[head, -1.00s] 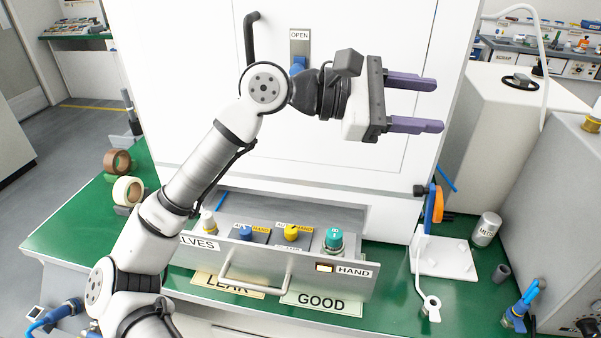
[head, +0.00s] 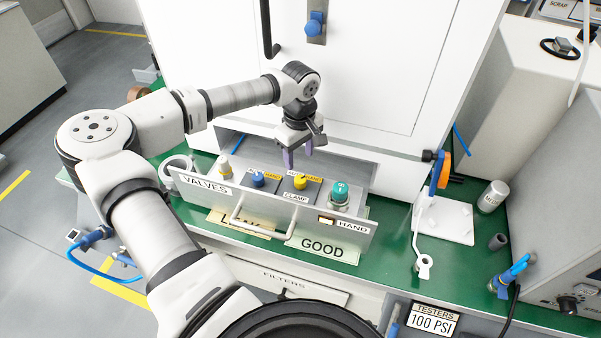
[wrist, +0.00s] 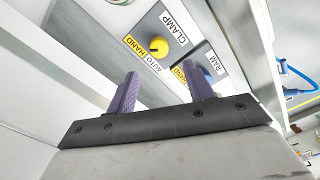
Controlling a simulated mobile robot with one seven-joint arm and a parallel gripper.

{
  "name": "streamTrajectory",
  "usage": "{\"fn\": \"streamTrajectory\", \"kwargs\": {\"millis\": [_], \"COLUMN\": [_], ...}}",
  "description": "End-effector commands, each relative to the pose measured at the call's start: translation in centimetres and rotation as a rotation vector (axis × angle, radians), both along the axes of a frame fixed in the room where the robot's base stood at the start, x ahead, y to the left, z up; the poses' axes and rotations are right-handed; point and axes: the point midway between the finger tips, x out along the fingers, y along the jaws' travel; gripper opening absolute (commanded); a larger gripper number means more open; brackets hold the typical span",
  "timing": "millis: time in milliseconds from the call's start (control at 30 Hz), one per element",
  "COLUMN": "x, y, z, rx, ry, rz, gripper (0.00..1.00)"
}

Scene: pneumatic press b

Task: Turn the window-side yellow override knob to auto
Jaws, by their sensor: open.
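The yellow override knob (head: 300,182) sits on the sloped panel between a blue knob and a teal knob, above a CLAMP label. In the wrist view the yellow knob (wrist: 158,47) lies beyond the fingertips, beside its AUTO/HAND label (wrist: 140,54). A dark mark shows on it, but I cannot tell for sure which word it points at. My gripper (head: 299,157) points down, just behind and above the knob row. In the wrist view my gripper (wrist: 162,82) has its two purple fingers wide apart with nothing between them. The fingers are apart from the knob.
The blue knob (head: 258,180), teal knob (head: 340,194) and pale knob (head: 224,168) share the panel. A bar handle (head: 252,222) projects from its front. The white cabinet (head: 400,90) rises close behind.

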Motion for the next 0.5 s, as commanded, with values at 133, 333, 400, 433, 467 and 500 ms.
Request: {"fn": "streamTrajectory", "kwargs": {"millis": [133,333,400,433,467,500], "x": [-0.1,-0.1,0.0,-0.1,-0.1,0.0], "y": [-0.1,-0.2,-0.1,-0.1,-0.2,-0.2], "z": [-3.1,-6.7,-7.7,-8.0,-8.3,-8.6], "rx": [-0.003,-0.005,-0.003,-0.003,-0.004,-0.005], "ry": [0.004,0.002,0.001,0.002,0.002,0.001], "rz": [0.000,0.000,0.001,0.001,0.000,0.000], "gripper": [0.52,0.52,0.52,0.52,0.52,0.52]}}
